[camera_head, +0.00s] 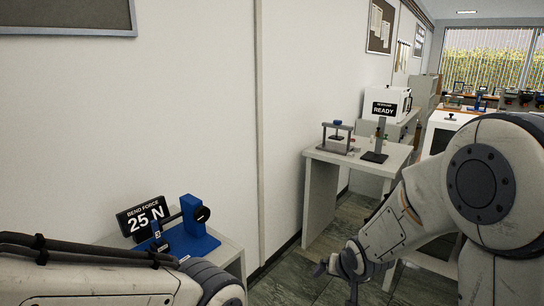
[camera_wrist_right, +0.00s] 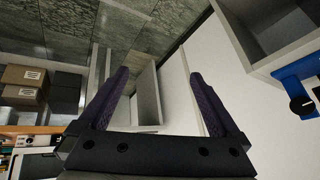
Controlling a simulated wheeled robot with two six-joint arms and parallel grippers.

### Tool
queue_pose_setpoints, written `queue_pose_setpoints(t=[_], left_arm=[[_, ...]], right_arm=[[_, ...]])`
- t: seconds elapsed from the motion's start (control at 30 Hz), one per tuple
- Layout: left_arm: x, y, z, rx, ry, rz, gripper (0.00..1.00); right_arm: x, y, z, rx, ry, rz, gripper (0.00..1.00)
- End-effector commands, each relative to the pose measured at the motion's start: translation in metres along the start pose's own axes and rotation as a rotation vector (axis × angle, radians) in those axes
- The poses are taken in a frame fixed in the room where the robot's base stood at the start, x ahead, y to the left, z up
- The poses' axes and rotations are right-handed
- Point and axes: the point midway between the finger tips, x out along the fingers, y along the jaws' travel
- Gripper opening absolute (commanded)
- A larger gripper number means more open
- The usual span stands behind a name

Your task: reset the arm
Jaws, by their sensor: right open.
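My right arm comes in from the right in the head view, and its gripper (camera_head: 334,282) hangs low over the dark tiled floor, in front of the white table. In the right wrist view my right gripper (camera_wrist_right: 160,76) has its two dark fingers spread wide apart with nothing between them. A pale shelf or table frame shows behind the gap. My left arm crosses the bottom left of the head view, and its gripper lies out of the picture.
A blue bending device (camera_head: 188,236) and a "BEND FORCE 25 N" sign (camera_head: 144,217) stand on a small table at left. A white table (camera_head: 318,155) holds a grey press (camera_head: 338,140) and a "READY" sign (camera_head: 383,109). Brown boxes (camera_wrist_right: 22,86) show in the wrist view.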

Motion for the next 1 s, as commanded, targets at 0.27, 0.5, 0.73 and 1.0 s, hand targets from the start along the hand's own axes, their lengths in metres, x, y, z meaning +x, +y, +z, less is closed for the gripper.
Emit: queue_pose_setpoints(t=[0.27, 0.5, 0.73, 1.0], left_arm=[[0.0, 0.0, 0.0, 0.0, 0.0, 0.0, 0.5], [-0.003, 0.0, 0.0, 0.0, 0.0, 0.0, 0.5], [-0.01, 0.001, -0.001, 0.0, 0.0, 0.0, 0.5], [-0.02, 0.001, -0.001, 0.0, 0.0, 0.0, 0.5]], right_arm=[[-0.049, 0.046, 0.075, -0.164, -0.225, 0.087, 0.99], [-0.083, 0.043, 0.119, -0.297, -0.362, 0.063, 0.99], [-0.113, -0.001, 0.141, -0.443, -0.419, -0.005, 0.99], [-0.172, -0.049, 0.185, -0.681, -0.513, -0.106, 0.99]])
